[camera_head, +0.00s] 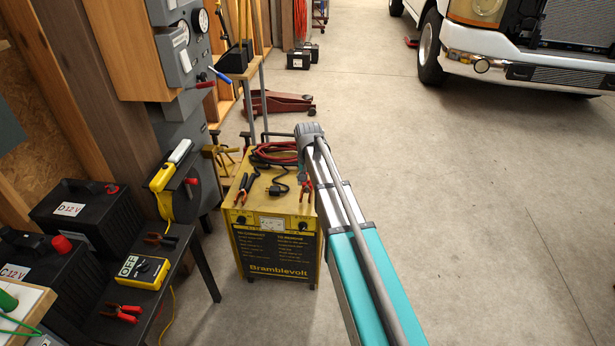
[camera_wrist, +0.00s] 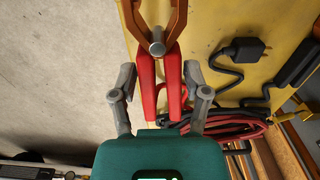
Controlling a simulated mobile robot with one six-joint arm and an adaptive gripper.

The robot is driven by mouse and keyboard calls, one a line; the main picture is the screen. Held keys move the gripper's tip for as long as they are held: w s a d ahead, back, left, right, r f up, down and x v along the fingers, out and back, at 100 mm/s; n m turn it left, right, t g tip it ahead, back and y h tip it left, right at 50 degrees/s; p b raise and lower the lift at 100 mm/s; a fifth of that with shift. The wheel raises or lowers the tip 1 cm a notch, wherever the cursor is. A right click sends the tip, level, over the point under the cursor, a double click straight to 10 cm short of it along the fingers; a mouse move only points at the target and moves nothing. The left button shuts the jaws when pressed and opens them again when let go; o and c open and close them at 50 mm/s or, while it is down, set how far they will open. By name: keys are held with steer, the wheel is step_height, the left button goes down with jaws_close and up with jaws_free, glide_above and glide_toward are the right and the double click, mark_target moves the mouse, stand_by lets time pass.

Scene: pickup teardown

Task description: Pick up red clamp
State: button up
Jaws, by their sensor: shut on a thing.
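The red clamp, with red handles and copper-coloured jaws, lies at the edge of the yellow charger top (camera_head: 262,205). Its red handle (camera_wrist: 147,88) shows in the wrist view, jaws pointing up the picture. In the head view the clamp (camera_head: 306,188) shows beside my arm. My gripper (camera_wrist: 160,78) has its two grey fingers on either side of the handles and is shut on them. The clamp still appears close over the charger top; I cannot tell whether it touches. In the head view my arm hides most of the gripper.
A black-handled clamp (camera_head: 246,186), a black plug (camera_wrist: 243,49) and coiled red cable (camera_wrist: 238,135) lie on the charger. Another red clamp (camera_head: 121,313) and a yellow meter (camera_head: 141,271) are on the black bench at left. Open floor lies right, before a white truck (camera_head: 520,50).

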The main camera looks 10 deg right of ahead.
steer(key=s+r+p, duration=0.4)
steer(key=s, duration=0.5)
steer(key=shift+s+a+r, duration=0.3)
steer(key=shift+s+r, duration=0.1)
steer(key=shift+d, duration=0.15)
stand_by(0.5)
